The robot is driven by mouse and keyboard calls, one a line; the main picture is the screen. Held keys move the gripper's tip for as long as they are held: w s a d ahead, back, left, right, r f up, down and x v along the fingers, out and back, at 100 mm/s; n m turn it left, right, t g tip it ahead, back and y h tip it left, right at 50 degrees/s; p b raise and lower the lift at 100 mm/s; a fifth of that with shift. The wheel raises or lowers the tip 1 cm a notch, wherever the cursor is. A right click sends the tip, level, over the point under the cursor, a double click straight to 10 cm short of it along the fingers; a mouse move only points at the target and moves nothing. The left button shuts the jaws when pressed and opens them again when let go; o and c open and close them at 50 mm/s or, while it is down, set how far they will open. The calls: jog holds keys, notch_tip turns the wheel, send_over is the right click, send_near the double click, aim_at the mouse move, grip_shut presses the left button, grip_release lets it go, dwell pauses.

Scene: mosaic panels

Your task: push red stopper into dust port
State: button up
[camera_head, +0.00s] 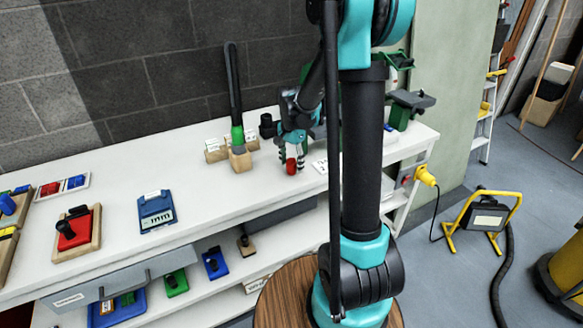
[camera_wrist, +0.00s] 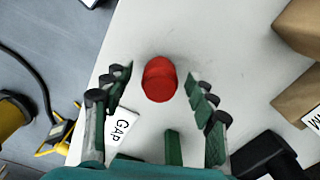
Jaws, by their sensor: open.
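The red stopper (camera_head: 291,168) stands on the white bench top, below my gripper (camera_head: 290,158). In the wrist view the stopper (camera_wrist: 159,80) lies between the two dark fingers of my gripper (camera_wrist: 159,76), which are spread apart with a gap on each side. Nothing is gripped. I cannot tell which thing is the dust port.
A card reading GAP (camera_wrist: 123,128) lies near the stopper. A blue device (camera_head: 156,211) and a red block on a wooden base (camera_head: 74,231) sit further left, with clear bench between.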

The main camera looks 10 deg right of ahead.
jog(key=c, duration=1.1)
jog(key=shift+c, duration=0.2)
jog(key=shift+r, duration=0.1)
